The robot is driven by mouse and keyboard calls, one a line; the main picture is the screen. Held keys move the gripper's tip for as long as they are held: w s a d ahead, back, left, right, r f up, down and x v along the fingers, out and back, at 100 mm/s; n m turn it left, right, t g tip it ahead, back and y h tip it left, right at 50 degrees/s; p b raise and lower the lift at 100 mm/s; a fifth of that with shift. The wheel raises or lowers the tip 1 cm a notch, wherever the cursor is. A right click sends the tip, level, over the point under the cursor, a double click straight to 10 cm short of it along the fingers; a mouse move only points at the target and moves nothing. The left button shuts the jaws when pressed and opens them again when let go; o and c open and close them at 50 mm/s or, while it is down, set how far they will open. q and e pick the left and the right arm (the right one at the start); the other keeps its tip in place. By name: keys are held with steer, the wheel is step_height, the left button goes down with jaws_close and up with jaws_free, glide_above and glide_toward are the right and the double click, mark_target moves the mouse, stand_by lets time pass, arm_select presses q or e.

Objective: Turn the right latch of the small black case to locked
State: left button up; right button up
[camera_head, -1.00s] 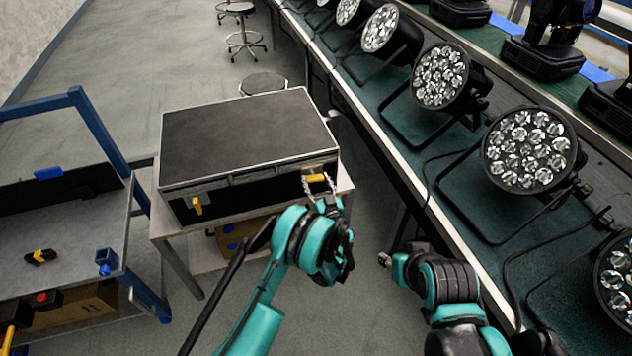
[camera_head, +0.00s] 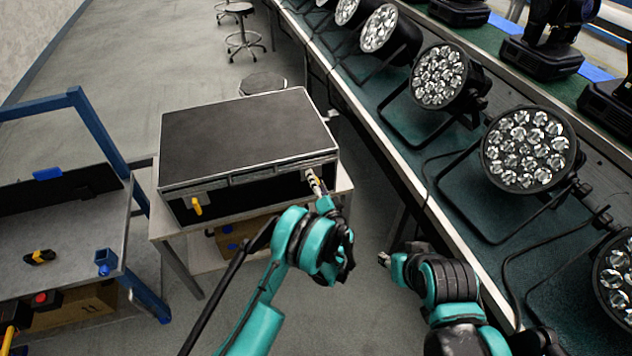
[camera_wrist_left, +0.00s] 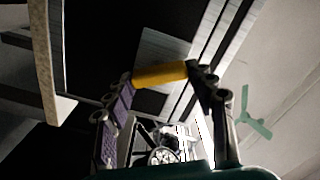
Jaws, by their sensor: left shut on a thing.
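The small black case (camera_head: 245,135) has a closed lid with pale metal edging and sits on a small table. Its left latch (camera_head: 197,206) is yellow, with the handle upright. My left gripper (camera_head: 316,184) is at the right end of the case front, shut on the yellow handle of the right latch (camera_wrist_left: 160,75). In the left wrist view the handle spans the gap between the two fingertips. In the head view the fingers hide most of this handle, so its exact angle is hard to tell. My right gripper (camera_head: 384,259) is low beside the bench, apart from the case, its fingers too small to read.
The table (camera_head: 165,230) under the case has a lower shelf. A long bench (camera_head: 440,225) with several par lamps (camera_head: 528,150) runs along the right. A blue-framed workbench (camera_head: 60,235) stands at the left. Stools (camera_head: 262,83) stand behind; open floor lies in front.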

arm_select(q)
steer(key=m, duration=0.6)
steer(key=shift+w, duration=0.1)
stand_by(0.6)
steer(key=o, duration=1.2)
steer(key=shift+f, duration=0.1)
steer(key=shift+c, duration=0.2)
